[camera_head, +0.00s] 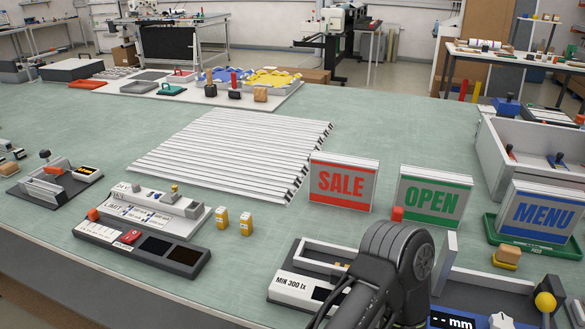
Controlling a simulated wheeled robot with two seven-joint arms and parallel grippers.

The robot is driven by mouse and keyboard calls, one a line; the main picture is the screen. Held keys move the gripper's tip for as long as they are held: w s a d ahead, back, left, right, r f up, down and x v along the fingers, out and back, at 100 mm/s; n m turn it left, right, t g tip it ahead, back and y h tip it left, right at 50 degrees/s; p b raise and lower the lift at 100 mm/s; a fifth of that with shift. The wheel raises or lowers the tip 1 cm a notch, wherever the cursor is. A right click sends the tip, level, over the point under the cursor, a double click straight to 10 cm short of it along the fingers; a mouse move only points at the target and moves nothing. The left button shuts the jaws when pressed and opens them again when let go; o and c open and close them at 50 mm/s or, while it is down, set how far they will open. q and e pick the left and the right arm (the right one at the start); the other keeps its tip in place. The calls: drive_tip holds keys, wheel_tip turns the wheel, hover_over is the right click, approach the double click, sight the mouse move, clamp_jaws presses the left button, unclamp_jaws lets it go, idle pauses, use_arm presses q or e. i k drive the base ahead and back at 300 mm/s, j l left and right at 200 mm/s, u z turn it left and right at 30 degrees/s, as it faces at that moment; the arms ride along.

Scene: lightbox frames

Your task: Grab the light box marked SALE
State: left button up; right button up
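I cannot make out either gripper. No gripper is seen on the SALE box.
White slats (225,155) cover the table's middle. A MIN 300 lx device (300,288) and a blue unit marked mm (455,319) lie in front. A grey bin (530,137) stands at right.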

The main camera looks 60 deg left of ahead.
sight(339, 180)
drive_tip(key=k+j, duration=0.2)
drive_tip(key=j, duration=0.15)
drive_tip(key=k+j, duration=0.15)
drive_tip(key=j, duration=0.2)
drive_tip(key=k+j, duration=0.2)
drive_tip(key=j, duration=0.15)
